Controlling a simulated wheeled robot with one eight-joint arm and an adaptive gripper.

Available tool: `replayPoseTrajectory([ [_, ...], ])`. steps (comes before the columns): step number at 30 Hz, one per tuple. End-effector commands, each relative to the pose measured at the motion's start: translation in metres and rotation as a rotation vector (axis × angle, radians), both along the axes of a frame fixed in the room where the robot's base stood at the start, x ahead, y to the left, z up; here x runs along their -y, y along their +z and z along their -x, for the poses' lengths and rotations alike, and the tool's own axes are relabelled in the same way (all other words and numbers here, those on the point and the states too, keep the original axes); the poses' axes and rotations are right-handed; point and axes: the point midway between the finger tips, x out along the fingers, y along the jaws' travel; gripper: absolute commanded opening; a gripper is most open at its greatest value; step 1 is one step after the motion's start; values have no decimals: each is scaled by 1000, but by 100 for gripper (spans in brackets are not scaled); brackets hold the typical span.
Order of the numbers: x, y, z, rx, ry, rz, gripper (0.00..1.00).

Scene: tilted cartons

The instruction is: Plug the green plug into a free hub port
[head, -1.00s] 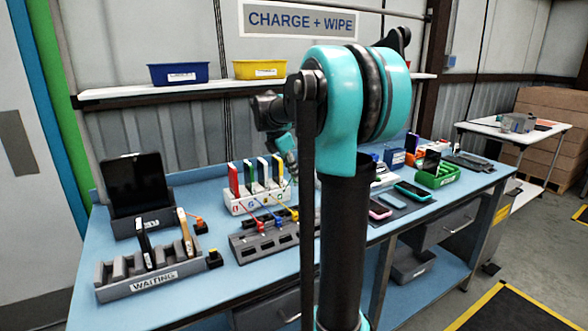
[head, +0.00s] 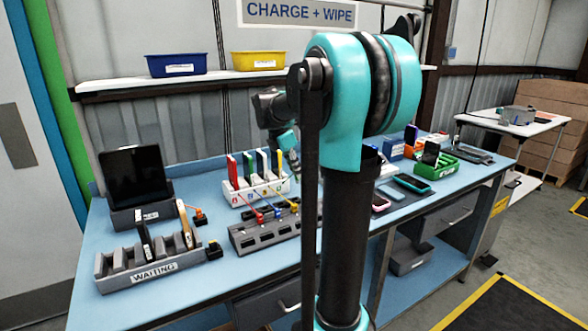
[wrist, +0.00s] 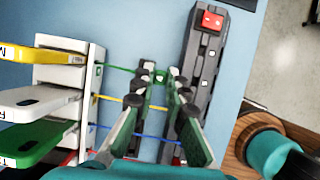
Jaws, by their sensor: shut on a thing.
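My gripper (wrist: 161,76) is shut on the green plug (wrist: 160,77) in the wrist view, with a fingertip on each side of it. A green cable (wrist: 119,68) runs from the plug left to the white charging rack (wrist: 97,60). The dark grey hub (wrist: 200,65) lies just right of the fingers, with a red piece (wrist: 209,20) at its far end. My fingers hide part of the hub's near side. In the head view the hub (head: 240,238) shows several dark openings, and red, blue and yellow plugs at its back edge. My arm hides the gripper tips there.
The charging rack (head: 240,199) holds several upright phones behind the hub. Yellow (wrist: 119,99) and blue (wrist: 140,132) cables pass under my fingers. A grey WAITING rack (head: 128,284) stands left, near a tablet (head: 135,173). Phones and a green tray (head: 437,168) are right of my arm.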

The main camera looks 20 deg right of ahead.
Motion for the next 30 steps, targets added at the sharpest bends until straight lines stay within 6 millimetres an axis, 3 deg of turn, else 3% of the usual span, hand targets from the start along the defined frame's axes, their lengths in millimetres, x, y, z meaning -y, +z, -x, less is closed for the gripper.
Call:
replayPoseTrajectory([
  [30, 11, 0, 55, 0, 0, 0, 0],
])
